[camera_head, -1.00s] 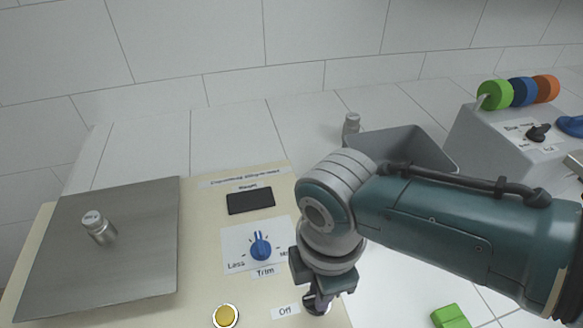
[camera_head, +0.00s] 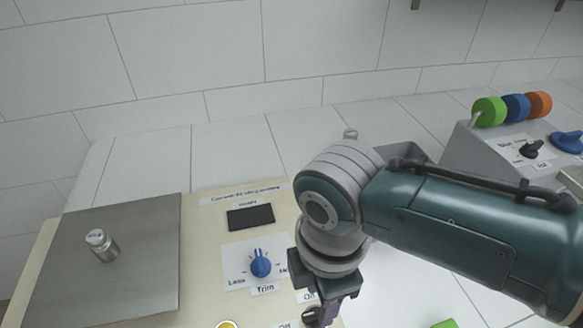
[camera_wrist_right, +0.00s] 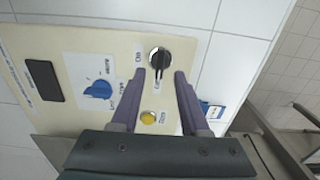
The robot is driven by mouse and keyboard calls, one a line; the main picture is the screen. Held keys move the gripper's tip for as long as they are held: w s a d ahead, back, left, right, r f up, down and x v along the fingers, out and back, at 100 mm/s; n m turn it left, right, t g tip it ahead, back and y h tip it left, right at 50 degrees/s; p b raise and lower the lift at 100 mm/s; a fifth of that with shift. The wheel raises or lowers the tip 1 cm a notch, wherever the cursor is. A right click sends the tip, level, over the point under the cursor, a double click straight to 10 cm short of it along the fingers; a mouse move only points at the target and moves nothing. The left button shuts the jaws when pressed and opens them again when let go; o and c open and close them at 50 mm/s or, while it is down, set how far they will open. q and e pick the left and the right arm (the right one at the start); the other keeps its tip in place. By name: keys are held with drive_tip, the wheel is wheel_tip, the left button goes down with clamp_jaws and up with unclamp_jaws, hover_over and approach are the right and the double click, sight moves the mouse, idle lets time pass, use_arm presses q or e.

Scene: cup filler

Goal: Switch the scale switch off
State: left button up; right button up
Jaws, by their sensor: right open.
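The scale has a cream panel (camera_head: 205,285) and a flat grey plate (camera_head: 150,285). Its switch (camera_wrist_right: 159,62), a round black knob with a lever, shows in the right wrist view, the lever pointing down the picture. In the head view my gripper and its shadowed area largely hide the switch. My right gripper (camera_wrist_right: 161,76) is open and empty, its two purple fingers on either side of the switch lever near its lower end. I cannot tell whether they touch it. In the head view the right gripper (camera_head: 322,314) is over the panel's right edge. My left gripper is out of view.
A small metal weight (camera_head: 101,245) stands on the plate. The panel has a blue trim dial (camera_head: 260,263), a dark display (camera_head: 250,217) and a yellow button (camera_wrist_right: 148,118). A grey bin (camera_head: 412,153) and a machine with coloured discs (camera_head: 516,107) stand right.

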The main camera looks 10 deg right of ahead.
sight(318, 312)
wheel_tip(318, 312, up, 6)
drive_tip(key=shift+f+p, duration=0.1)
drive_tip(key=shift+p, duration=0.35)
drive_tip(key=s+a+r+m+t+y, duration=0.1)
drive_tip(key=s+a+r+m+y, duration=0.1)
drive_tip(key=s+m, duration=0.45)
drive_tip(key=s+d+r+m+t+h+p, duration=0.1)
drive_tip(key=s+d+r+m, duration=0.25)
drive_tip(key=d+m, duration=0.2)
drive_tip(key=s+d+r+m+t+h+p, duration=0.1)
drive_tip(key=s+d+r+m+t, duration=0.1)
drive_tip(key=s+d+r+m, duration=0.25)
wheel_tip(318, 312, up, 26)
drive_tip(key=w+d+p, duration=0.1)
drive_tip(key=w+p, duration=0.1)
drive_tip(key=p, duration=2.3)
drive_tip(key=shift+d+f+p, duration=0.15)
drive_tip(key=shift+d+p, duration=0.1)
drive_tip(key=shift+p, duration=0.1)
